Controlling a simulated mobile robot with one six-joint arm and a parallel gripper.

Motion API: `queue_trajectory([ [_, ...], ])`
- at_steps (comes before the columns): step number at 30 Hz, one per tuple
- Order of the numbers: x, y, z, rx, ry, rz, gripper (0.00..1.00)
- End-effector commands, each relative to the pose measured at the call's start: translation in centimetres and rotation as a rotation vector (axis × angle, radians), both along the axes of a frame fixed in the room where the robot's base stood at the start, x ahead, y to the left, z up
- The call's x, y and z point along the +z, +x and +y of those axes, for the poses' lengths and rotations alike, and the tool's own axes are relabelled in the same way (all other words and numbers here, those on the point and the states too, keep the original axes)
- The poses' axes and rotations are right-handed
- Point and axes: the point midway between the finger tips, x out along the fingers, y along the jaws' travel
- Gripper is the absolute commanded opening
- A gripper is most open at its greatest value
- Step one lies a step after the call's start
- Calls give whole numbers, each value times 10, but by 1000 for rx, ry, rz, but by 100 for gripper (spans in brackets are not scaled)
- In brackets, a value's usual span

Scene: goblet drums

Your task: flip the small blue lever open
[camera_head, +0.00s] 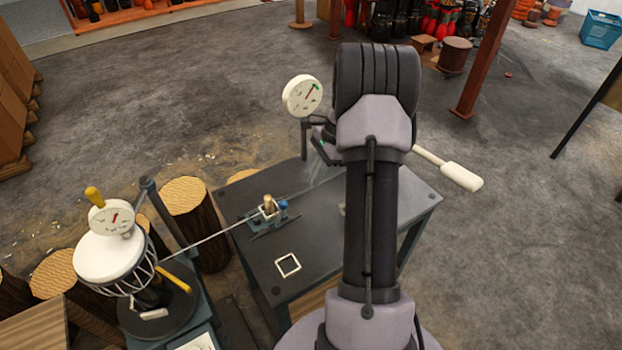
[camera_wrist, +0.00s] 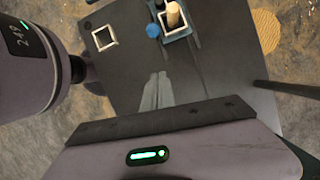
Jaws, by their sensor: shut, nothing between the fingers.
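The small blue lever shows as a round blue knob (camera_head: 283,205) beside a pale wooden peg (camera_head: 268,204) on a small teal fixture (camera_head: 255,219), which stands on the dark table (camera_head: 330,225). In the wrist view the blue knob (camera_wrist: 153,31) is at the top, left of the peg (camera_wrist: 173,14) and the fixture (camera_wrist: 188,29). My gripper (camera_wrist: 158,76) is shut and empty, its grey fingers together, below and apart from the knob in that picture. In the head view my arm mostly hides the gripper. The lever's shaft is too small to make out.
A white square frame (camera_head: 288,265) lies flat on the table. A dial gauge (camera_head: 303,95) stands at the table's far side. A white drum (camera_head: 108,257) with another gauge stands at left. A thin rod runs between the drum and fixture. The table between frame and fixture is bare.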

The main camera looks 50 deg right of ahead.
Motion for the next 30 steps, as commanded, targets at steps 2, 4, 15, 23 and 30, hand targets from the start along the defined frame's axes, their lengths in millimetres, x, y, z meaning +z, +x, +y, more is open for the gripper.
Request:
queue_trajectory([
  [2, -21, 2, 7, 1, 3, 1, 0],
  [4, -36, 4, 12, 1, 2, 1, 0],
  [15, -58, 20, 51, 2, -2, -1, 0],
  [23, -55, 23, 58, 0, -1, 0, 0],
  [30, -54, 23, 59, 1, -4, 0, 0],
])
